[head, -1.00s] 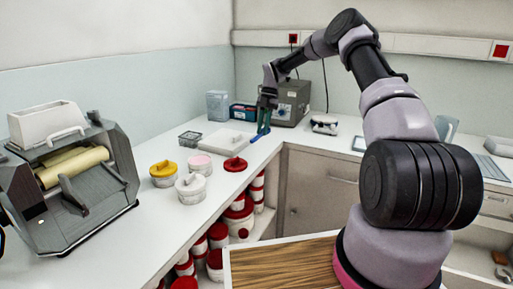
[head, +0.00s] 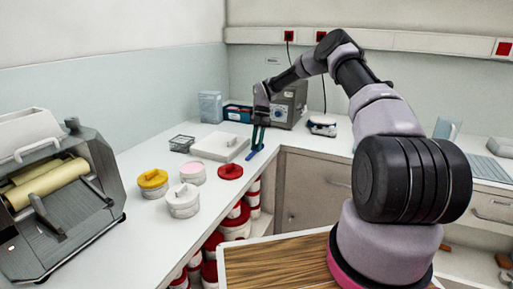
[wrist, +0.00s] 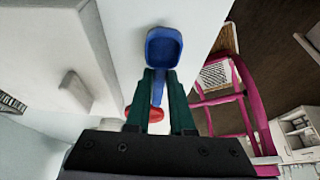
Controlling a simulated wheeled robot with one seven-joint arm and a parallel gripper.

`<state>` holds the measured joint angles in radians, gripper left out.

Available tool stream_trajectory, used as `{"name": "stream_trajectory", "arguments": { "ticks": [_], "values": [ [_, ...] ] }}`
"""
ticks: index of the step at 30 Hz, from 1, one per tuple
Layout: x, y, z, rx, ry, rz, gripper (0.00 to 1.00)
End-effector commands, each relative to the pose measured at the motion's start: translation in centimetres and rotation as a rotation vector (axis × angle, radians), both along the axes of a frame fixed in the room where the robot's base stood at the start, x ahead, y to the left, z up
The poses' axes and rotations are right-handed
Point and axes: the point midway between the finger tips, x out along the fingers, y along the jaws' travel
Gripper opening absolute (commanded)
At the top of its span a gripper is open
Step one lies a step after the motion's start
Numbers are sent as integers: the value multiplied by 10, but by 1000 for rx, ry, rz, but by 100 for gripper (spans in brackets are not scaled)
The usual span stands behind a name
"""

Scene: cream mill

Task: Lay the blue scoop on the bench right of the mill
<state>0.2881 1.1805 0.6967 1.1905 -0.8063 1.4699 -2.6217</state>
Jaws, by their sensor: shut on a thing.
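The blue scoop (head: 255,153) is in my gripper (head: 258,140), at the bench's front edge near the inner corner. In the wrist view the scoop's open bowl (wrist: 163,50) sticks out beyond the green fingertips (wrist: 160,78), over white surface. Its handle runs back between the fingers, which are shut on it. I cannot tell whether the scoop touches the bench. The mill (head: 62,205), grey with cream rollers, stands at the far left, well apart from my gripper. The bench (head: 140,225) shows as a white top right of the mill.
Red-lidded tubs fill the shelf below.

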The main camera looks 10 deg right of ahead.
Motion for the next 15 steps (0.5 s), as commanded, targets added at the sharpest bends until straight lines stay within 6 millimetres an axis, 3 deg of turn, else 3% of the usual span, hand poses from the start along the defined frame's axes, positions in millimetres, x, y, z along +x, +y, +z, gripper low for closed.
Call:
{"name": "stream_trajectory", "arguments": {
  "ticks": [3,12,13,15],
  "values": [
    [0,0,-10,0,0,0,0],
    [0,0,-12,0,0,0,0],
    [0,0,-11,1,-1,0,32],
    [0,0,-11,1,-1,0,51]
  ]
}}
